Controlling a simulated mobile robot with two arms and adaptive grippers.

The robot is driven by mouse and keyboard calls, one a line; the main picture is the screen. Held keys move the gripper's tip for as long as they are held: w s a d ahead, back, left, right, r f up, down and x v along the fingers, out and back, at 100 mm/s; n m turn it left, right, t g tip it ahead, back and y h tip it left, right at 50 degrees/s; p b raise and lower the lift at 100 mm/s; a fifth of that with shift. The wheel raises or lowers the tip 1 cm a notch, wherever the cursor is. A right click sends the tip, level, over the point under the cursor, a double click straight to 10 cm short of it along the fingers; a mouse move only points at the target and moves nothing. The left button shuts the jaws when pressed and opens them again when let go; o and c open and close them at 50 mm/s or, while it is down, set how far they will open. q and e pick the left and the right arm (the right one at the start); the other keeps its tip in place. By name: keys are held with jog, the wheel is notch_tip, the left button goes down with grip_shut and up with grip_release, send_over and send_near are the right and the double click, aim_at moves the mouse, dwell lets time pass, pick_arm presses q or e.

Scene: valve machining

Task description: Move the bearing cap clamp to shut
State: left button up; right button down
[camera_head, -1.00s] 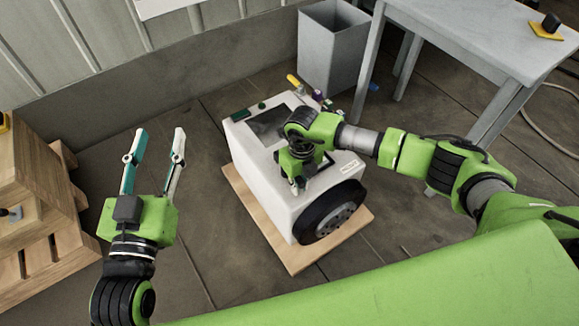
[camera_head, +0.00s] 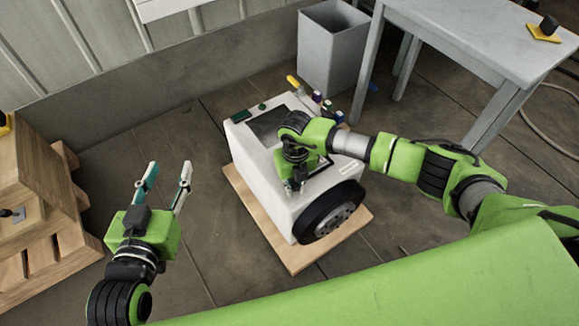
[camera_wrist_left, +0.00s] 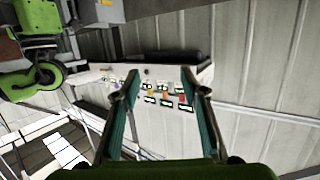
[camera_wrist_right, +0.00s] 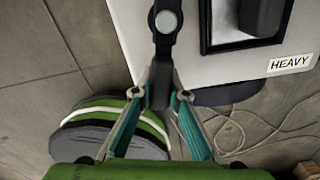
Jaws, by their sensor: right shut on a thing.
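The bearing cap clamp appears to be the dark lever with a round pivot (camera_wrist_right: 165,22) in the right wrist view, at the edge of the white machine (camera_head: 255,165). My right gripper (camera_wrist_right: 160,94) is shut on the lever's free end, which hangs out past the machine's edge. In the head view my right gripper (camera_head: 294,189) is at the machine's front top, and its wrist hides most of the clamp. My left gripper (camera_head: 168,168) is open and empty, left of the machine; its spread fingers (camera_wrist_left: 160,92) also show in the left wrist view.
The machine carries a black wheel (camera_head: 328,214) and stands on a wooden board (camera_head: 300,258). A grey bin (camera_head: 330,50) and grey table (camera_head: 455,35) stand behind. Wooden furniture (camera_head: 35,215) is at far left. Floor between it and the machine is clear.

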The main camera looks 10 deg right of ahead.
aim_at(276, 192)
pick_arm(q)
jog(key=shift+s+a+f+g+y, duration=0.1)
jog(key=shift+s+f+g, duration=0.15)
jog(key=shift+f, duration=0.25)
jog(key=shift+s+a+f+g+y, duration=0.1)
jog(key=shift+s+a+f+g, duration=0.15)
jog(key=shift+f, duration=0.3)
jog(key=shift+s+f+g+y, duration=0.1)
jog(key=shift+s+f+g, duration=0.15)
jog(key=shift+f, duration=0.25)
pick_arm(e)
jog(key=shift+a+m, duration=0.4)
jog(key=shift+m, duration=0.2)
pick_arm(q)
jog(key=shift+p, duration=0.3)
pick_arm(e)
jog(key=shift+w+a+r+m+p, duration=0.15)
jog(key=shift+a+m+p, duration=0.25)
jog(key=shift+m, duration=0.3)
pick_arm(q)
jog(key=s+a+f+g+y, duration=0.1)
jog(key=s+a+f+g, duration=0.1)
jog(key=s+f+g, duration=0.2)
jog(key=shift+s+f, duration=0.25)
jog(key=shift+f, duration=0.65)
pick_arm(e)
jog(key=shift+w+a+m, duration=0.15)
jog(key=shift+a+m, duration=0.55)
jog(key=shift+m, duration=0.4)
